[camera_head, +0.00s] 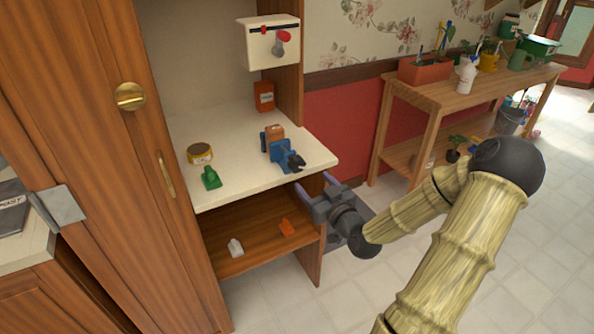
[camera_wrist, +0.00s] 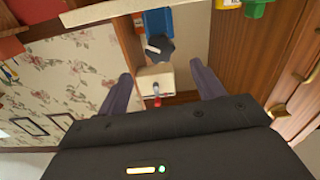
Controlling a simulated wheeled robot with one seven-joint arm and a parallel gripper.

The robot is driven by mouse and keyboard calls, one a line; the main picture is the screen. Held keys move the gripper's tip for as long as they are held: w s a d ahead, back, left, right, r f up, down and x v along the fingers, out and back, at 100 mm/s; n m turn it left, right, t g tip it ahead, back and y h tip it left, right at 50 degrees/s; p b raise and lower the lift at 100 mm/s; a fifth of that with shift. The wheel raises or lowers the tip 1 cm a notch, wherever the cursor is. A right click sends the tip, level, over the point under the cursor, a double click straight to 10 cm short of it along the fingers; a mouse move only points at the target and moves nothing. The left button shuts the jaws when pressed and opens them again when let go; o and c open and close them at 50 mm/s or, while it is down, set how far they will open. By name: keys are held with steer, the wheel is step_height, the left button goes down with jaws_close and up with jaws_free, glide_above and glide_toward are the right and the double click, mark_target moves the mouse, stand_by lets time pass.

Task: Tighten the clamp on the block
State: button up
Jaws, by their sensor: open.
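The blue clamp (camera_head: 281,153) stands on the cream shelf near its right front corner, with a dark knob facing the front edge. An orange-brown block (camera_head: 273,138) sits at the clamp, behind its knob end; I cannot tell how firmly it is held. In the wrist view the blue clamp (camera_wrist: 158,22) and its dark knob show at the top. My gripper (camera_head: 312,190) is just in front of and below the shelf's front right corner, apart from the clamp. Its two purple fingers are spread with nothing between them, as the wrist view also shows (camera_wrist: 158,90).
The cream shelf (camera_head: 235,188) also holds a yellow-banded tin (camera_head: 200,153), a green object (camera_head: 211,178) and an orange box (camera_head: 264,96). A white box with a red-tipped lever (camera_head: 270,45) hangs above. The lower shelf (camera_head: 258,248) holds small white and orange pieces. A plant bench (camera_head: 440,95) stands right.

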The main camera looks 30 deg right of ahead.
mark_target(299, 167)
steer(key=w, duration=1)
steer(key=shift+w+a, duration=0.1)
steer(key=shift+a, duration=0.05)
steer(key=c, duration=1)
